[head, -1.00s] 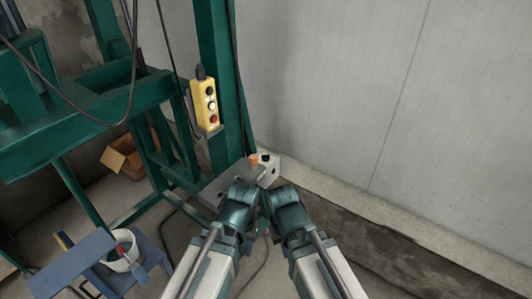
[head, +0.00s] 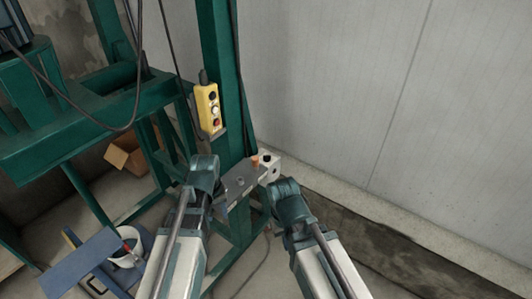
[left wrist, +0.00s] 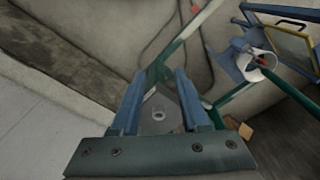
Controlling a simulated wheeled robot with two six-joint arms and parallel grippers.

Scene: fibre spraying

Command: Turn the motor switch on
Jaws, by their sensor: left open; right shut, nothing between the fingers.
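A yellow push-button box (head: 208,108) with dark, white and red buttons hangs on the green post. Below it a grey metal plate (head: 240,180) carries an orange knob (head: 255,161) beside a pale block (head: 270,166) with a dark round spot. I cannot tell which of these is the motor switch. My left gripper (left wrist: 160,82) is open and empty. In the left wrist view, the grey plate with a ring-like fitting (left wrist: 159,115) shows beyond and between its fingers. My right gripper (head: 269,226) is shut and empty, mostly hidden by my wrist, right of the plate.
A green steel frame (head: 85,135) fills the left side, with dark cables hanging from it. A blue stand (head: 80,262) holds a white bucket (head: 128,255). A cardboard box (head: 125,150) lies behind. The pale wall (head: 340,90) bounds the right.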

